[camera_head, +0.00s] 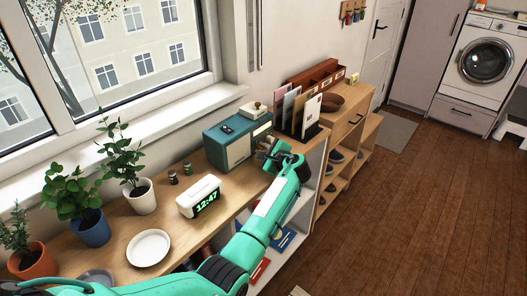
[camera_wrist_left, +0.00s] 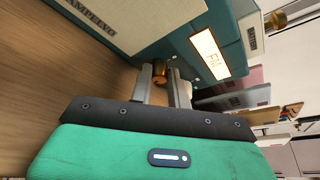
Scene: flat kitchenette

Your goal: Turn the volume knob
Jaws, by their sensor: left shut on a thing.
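The teal radio (camera_head: 238,142) with a pale front stands on the wooden shelf top. In the left wrist view the radio (camera_wrist_left: 165,40) fills the upper middle, with a lit "FM" dial (camera_wrist_left: 209,54). A small brass knob (camera_wrist_left: 159,68) sits on its front face between the two fingers of my left gripper (camera_wrist_left: 161,80). The left gripper is shut on this knob. In the head view the gripper (camera_head: 266,150) is at the radio's right end, and the knob is hidden there. My right gripper is out of view.
A white clock (camera_head: 199,196) reading 12:47, two small jars, a white plate (camera_head: 148,248) and potted plants stand left of the radio. A letter holder (camera_head: 312,132) stands close to the right of it. The wooden floor is open at right.

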